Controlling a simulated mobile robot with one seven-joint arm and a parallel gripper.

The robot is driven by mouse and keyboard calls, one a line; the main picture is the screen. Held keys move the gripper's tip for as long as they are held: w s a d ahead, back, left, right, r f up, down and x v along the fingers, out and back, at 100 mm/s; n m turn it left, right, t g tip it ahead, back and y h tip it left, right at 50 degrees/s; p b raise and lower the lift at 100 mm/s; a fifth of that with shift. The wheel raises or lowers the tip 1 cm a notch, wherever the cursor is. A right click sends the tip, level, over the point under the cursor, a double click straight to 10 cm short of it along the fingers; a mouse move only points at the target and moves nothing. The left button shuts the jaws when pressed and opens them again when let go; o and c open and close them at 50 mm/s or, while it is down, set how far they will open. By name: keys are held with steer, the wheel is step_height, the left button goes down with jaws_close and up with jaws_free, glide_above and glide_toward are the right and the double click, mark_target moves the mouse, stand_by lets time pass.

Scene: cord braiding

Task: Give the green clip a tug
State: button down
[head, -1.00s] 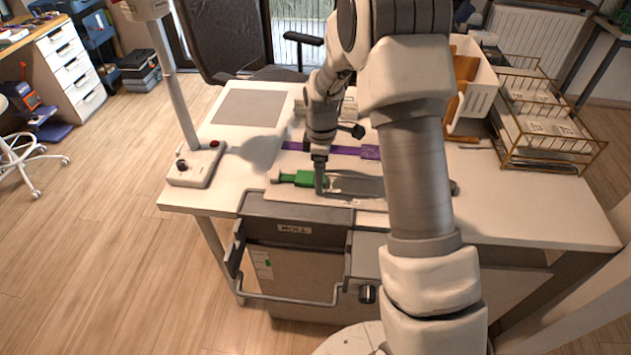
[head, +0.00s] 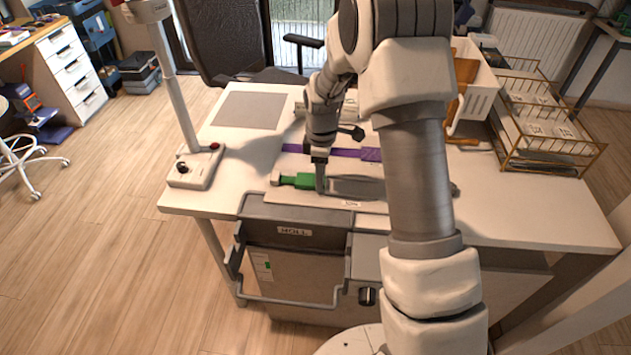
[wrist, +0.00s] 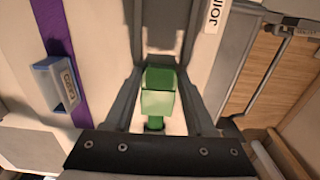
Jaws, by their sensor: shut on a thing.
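The green clip (head: 299,181) lies on a pale board (head: 354,202) near the front edge of the desk. My gripper (head: 320,186) points down at the clip's right end in the head view. In the wrist view the green clip (wrist: 158,96) sits between the two fingers of my gripper (wrist: 163,80), which are shut on it. A grey part lies just beyond the clip, partly dark in shadow. My arm hides the right end of the board.
A purple strip (head: 325,152) runs across the desk behind the clip. A lamp base (head: 195,166) stands at the left, and a wire rack (head: 545,130) and a white bin (head: 478,88) at the right.

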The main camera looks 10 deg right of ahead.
steer(key=shift+d, duration=0.2)
stand_by(0.7)
stand_by(0.4)
jaws_free()
steer(key=shift+a, duration=0.15)
steer(key=shift+r, duration=0.1)
steer(key=shift+r+p, duration=2.15)
steer(key=shift+r, duration=0.8)
